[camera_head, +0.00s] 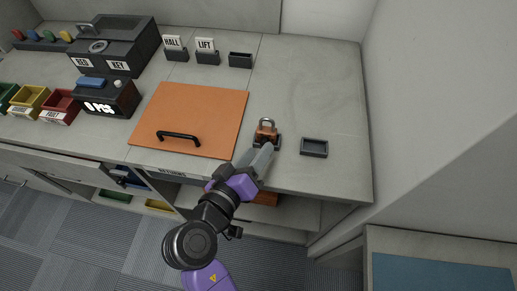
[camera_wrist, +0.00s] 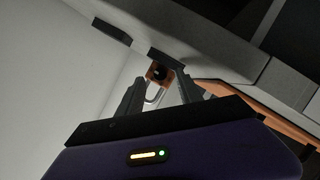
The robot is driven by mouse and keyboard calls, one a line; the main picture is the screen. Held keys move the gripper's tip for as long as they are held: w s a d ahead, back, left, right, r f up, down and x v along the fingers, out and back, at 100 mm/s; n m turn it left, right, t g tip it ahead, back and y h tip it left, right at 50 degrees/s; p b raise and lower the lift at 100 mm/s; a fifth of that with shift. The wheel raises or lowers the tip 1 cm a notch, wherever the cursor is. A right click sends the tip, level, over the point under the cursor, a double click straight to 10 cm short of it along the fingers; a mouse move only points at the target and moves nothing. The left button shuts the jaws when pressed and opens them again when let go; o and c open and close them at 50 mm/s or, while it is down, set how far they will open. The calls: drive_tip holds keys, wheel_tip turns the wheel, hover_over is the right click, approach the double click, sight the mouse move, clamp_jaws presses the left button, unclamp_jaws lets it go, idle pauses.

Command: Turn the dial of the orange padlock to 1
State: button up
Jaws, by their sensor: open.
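The orange padlock (camera_head: 265,131) stands on a small dark base on the counter, its grey shackle upward, just right of the orange panel. In the wrist view the padlock (camera_wrist: 158,73) lies beyond and between my fingers, with a dark round dial on its face and its shackle pointing toward the palm. No number can be read on the dial. My gripper (camera_head: 264,157) is in front of the padlock in the head view, its fingers pointing at it. In the wrist view my gripper (camera_wrist: 160,82) is open, with nothing seen clamped between the fingers.
The orange panel (camera_head: 197,116) with a black handle lies left of the padlock. A small dark tray (camera_head: 314,148) is close on the right. Holders marked HALL (camera_head: 174,45) and LIFT (camera_head: 206,49) stand behind. The counter's back right is clear, bounded by a wall.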

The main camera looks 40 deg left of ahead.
drive_tip(key=v, duration=0.6)
drive_tip(key=shift+b, duration=0.35)
drive_tip(key=shift+s, duration=0.1)
